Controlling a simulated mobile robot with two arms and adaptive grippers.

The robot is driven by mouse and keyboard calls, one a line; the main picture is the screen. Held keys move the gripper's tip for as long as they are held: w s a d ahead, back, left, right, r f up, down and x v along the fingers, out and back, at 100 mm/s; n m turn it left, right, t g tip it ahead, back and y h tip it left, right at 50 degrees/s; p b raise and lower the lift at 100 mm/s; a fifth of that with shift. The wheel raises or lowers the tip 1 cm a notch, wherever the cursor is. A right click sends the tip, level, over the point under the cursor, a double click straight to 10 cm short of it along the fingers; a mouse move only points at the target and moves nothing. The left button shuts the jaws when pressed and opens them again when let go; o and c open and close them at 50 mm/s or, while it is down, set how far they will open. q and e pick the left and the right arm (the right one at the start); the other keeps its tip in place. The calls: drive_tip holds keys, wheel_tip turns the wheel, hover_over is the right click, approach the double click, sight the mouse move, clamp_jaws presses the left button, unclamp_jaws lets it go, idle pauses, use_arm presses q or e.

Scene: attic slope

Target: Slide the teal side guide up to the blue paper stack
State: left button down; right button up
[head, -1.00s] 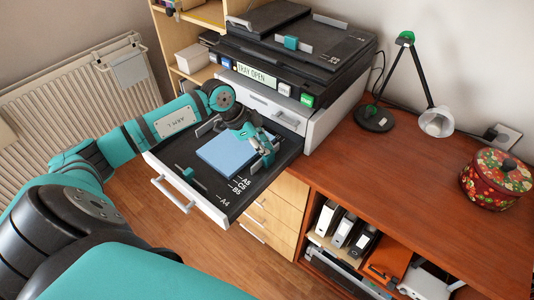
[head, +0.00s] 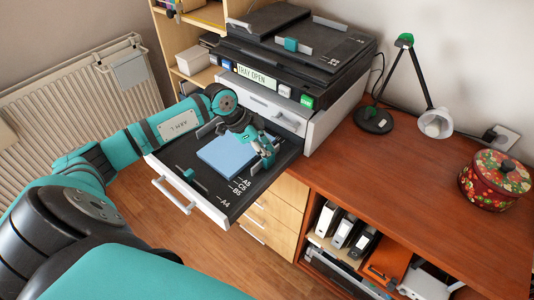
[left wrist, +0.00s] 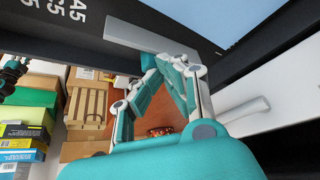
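The blue paper stack (head: 227,154) lies flat in the open dark tray; its edge also shows in the left wrist view (left wrist: 218,18). My left gripper (head: 267,153) is down at the stack's right side, over the teal side guide, which it mostly hides. The guide's grey upright plate (left wrist: 150,38) shows in the left wrist view, with a narrow dark strip of tray between it and the paper. The left fingertips (left wrist: 168,64) are close together at this plate and look closed on the guide's tab, which they cover.
Another small teal guide (head: 188,173) stands at the tray's front left. Size marks (head: 236,190) are printed on the tray floor. The printer (head: 290,75) rises behind. A desk lamp (head: 434,122) and a flowered pot (head: 494,178) stand on the wooden top, clear between.

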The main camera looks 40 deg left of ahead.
use_arm(q)
drive_tip(key=shift+s+f, duration=0.15)
drive_tip(key=shift+f, duration=0.2)
drive_tip(key=shift+a, duration=1.5)
drive_tip(key=shift+w+a, duration=0.2)
drive_tip(key=shift+a, duration=0.6)
drive_tip(key=shift+p, duration=0.95)
idle(0.9)
wheel_tip(320, 180, up, 8)
drive_tip(key=p, duration=0.8)
drive_tip(key=shift+w+r, duration=0.15)
